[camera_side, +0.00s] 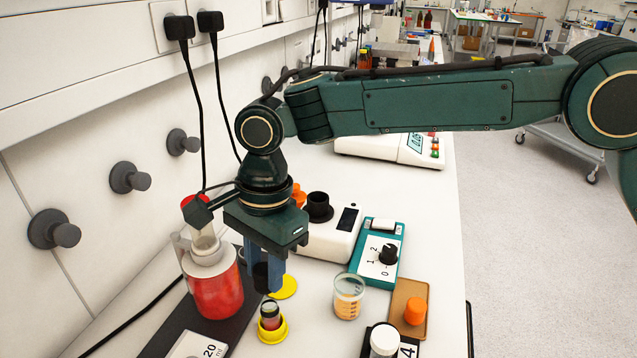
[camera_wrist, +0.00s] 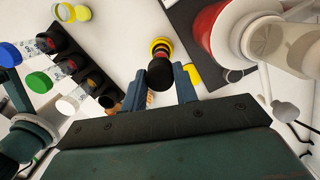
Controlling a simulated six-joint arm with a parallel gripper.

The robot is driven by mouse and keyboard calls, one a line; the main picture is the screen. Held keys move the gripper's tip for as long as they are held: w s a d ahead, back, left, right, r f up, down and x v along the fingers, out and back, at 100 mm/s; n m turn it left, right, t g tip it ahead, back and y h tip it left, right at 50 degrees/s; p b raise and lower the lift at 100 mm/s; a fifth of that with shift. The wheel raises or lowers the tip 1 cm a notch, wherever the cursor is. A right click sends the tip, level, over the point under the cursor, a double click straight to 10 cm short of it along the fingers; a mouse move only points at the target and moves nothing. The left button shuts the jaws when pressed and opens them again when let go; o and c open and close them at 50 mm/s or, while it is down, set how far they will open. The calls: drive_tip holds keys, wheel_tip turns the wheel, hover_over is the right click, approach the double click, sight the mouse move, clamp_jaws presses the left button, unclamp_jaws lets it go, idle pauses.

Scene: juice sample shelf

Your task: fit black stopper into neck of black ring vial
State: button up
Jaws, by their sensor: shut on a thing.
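The black stopper (camera_side: 261,277) is held between the fingers of my gripper (camera_side: 269,277). In the wrist view the stopper (camera_wrist: 160,76) sits between the two blue fingers of my gripper (camera_wrist: 160,84). A small vial (camera_side: 270,310) with a dark ring near its top stands upright in a yellow holder (camera_side: 272,331), just below and slightly right of the stopper in the side view. A gap shows between stopper and vial there. In the wrist view the stopper hides most of the vial, and the yellow holder (camera_wrist: 161,46) shows beyond it.
A large red bottle (camera_side: 213,290) stands close left of my gripper on a dark base. A yellow disc (camera_side: 284,287) lies behind the vial. A beaker (camera_side: 349,296) and teal device (camera_side: 378,252) stand to the right. The wrist view shows a dark rack (camera_wrist: 88,68) of capped vials.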

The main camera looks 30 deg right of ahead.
drive_tip(key=shift+f, duration=0.8)
drive_tip(key=shift+f, duration=1.5)
idle(1.0)
drive_tip(key=o, duration=1)
drive_tip(key=shift+r, duration=0.15)
drive_tip(key=r, duration=0.7)
drive_tip(key=d+r, duration=0.1)
drive_tip(key=r, duration=0.2)
drive_tip(key=shift+w+r, duration=0.2)
drive_tip(key=shift+w, duration=0.1)
drive_tip(key=shift+d+r, duration=0.2)
drive_tip(key=shift+r, duration=0.4)
drive_tip(key=shift+d+r, duration=0.1)
drive_tip(key=shift+r, duration=0.05)
